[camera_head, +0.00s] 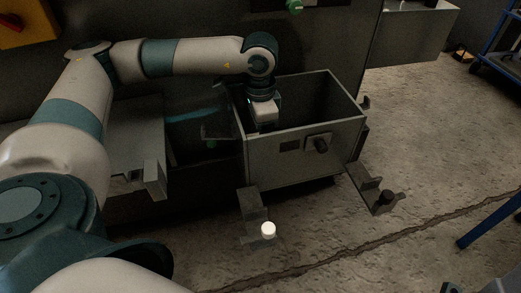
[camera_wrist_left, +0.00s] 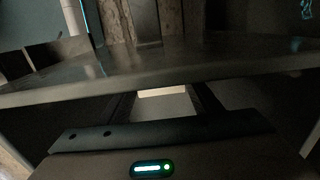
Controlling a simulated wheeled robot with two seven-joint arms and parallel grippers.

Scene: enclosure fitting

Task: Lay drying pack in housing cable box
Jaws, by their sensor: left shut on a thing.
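The housing cable box (camera_head: 285,160) is an open grey metal box in the middle of the head view. My left gripper (camera_head: 265,112) points down into its open top, near the left end. The front wall hides its fingertips in the head view. In the wrist view, the fingers (camera_wrist_left: 165,105) are shut on a small pale piece, which I take to be the drying pack (camera_wrist_left: 163,91). Only a strip of it shows, and I cannot tell whether it touches the box floor.
The box front carries a dark latch or knob (camera_head: 320,144). Brackets stick out below, one with a white cap (camera_head: 268,230) and one with a dark knob (camera_head: 385,197). Another grey box (camera_head: 415,35) stands at upper right. The concrete floor at right is mostly clear.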

